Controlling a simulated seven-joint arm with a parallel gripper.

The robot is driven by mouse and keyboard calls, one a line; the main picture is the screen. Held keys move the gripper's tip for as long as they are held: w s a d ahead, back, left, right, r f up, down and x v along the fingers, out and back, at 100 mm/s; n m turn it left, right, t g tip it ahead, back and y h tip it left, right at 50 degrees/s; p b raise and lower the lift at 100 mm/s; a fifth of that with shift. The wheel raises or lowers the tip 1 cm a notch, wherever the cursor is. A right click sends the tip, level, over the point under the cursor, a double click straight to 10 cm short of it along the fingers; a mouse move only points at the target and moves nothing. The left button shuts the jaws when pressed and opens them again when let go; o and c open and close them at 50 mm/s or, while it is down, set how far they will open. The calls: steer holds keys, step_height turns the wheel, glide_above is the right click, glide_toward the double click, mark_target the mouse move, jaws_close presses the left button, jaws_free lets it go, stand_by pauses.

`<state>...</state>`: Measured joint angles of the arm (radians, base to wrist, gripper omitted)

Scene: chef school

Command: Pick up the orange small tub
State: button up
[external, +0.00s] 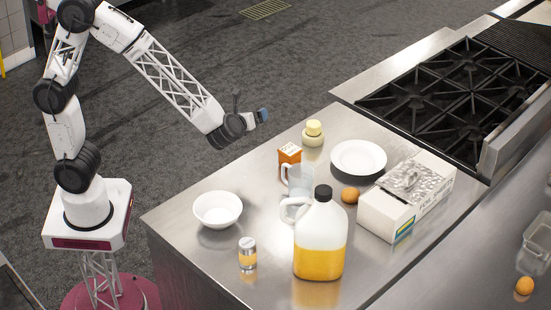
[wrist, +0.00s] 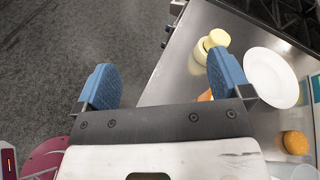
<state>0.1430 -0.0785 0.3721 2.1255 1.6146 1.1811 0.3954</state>
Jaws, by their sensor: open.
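The orange small tub (external: 290,154), a small orange container with a pale top, stands on the steel counter behind the clear jug. In the wrist view only a sliver of orange (wrist: 205,96) shows, mostly hidden by the right finger. My gripper (external: 263,115) is up in the air, off the counter's left edge, above and to the left of the tub and apart from it.
Close around the tub are a clear jug (external: 299,179), a cream-coloured bottle (external: 313,134) and a white plate (external: 358,158). A stove (external: 450,90) lies beyond.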

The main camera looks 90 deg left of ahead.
mark_target(283, 157)
steer(key=w+d+f+m+t, duration=0.1)
steer(key=w+d+m+t, duration=0.1)
steer(key=w, duration=0.1)
steer(key=w+d+f+m+t, duration=0.2)
steer(key=w+m, duration=0.1)
steer(key=w, duration=0.1)
steer(key=w+d+f+m+t, duration=0.2)
steer(key=w+m, duration=0.1)
steer(key=w, duration=0.1)
steer(key=shift+w+d+f+h, duration=0.2)
steer(key=shift+f+h, duration=0.05)
steer(key=shift+h, duration=0.15)
steer(key=shift+f, duration=0.1)
steer(key=shift+f, duration=1.05)
steer(key=shift+f, duration=0.1)
steer(key=shift+f, duration=1.95)
steer(key=shift+w+a+f, duration=0.1)
steer(key=shift+a+f, duration=0.05)
steer(key=shift+f, duration=0.2)
steer(key=shift+x, duration=1.35)
steer(key=shift+r, duration=0.1)
steer(key=shift+c, duration=0.4)
steer(key=c, duration=1)
